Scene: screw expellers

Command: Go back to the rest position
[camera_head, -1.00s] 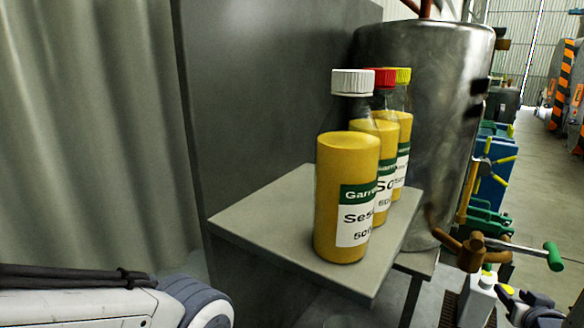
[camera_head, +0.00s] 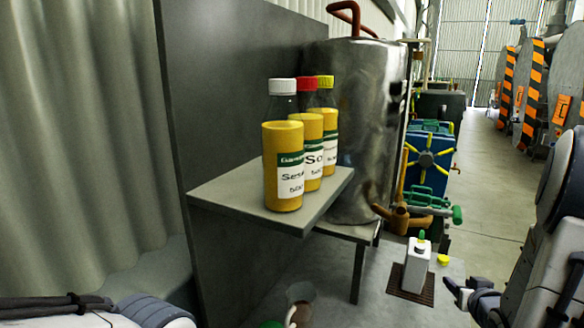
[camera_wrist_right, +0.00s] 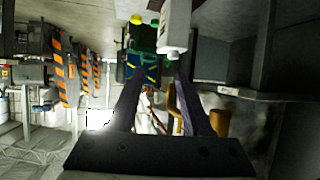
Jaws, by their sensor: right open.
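My right gripper (camera_head: 462,290) is at the lower right of the head view, open and empty, just right of a white bottle. In the wrist view its two dark fingers (camera_wrist_right: 158,90) stand apart. A white bottle (camera_wrist_right: 174,30) also shows upside down beyond the fingertips in the wrist view.
Three yellow oil bottles (camera_head: 283,165) with white, red and yellow caps stand on a grey shelf (camera_head: 215,190). Behind is a metal tank (camera_head: 365,100). A blue press with yellow spokes (camera_head: 430,160) stands behind; open floor (camera_head: 490,190) lies right.

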